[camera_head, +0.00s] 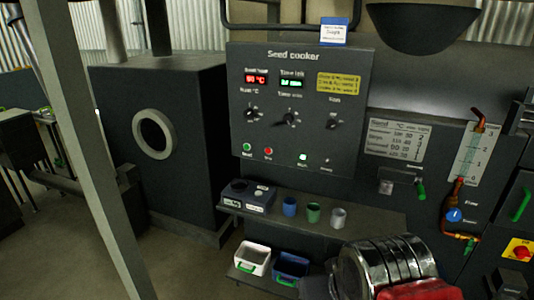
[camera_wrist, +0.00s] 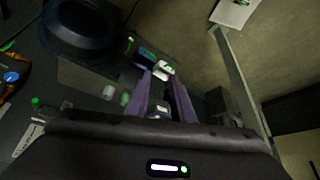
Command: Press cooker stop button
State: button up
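The seed cooker panel (camera_head: 292,120) is a dark upright board in the head view, with two lit displays and a row of knobs. A small red button (camera_head: 268,151), apparently the stop button, sits low on the panel, right of a green button (camera_head: 247,147). Its label is too small to read.
A shelf (camera_head: 375,222) below the panel holds a small control box (camera_head: 248,194) and several cups. White (camera_head: 253,258) and blue (camera_head: 291,266) trays lie lower. A grey post (camera_head: 92,150) stands left. A valve pipe (camera_head: 459,195) is at right.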

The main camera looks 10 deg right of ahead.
grip_shut()
dwell(1.4)
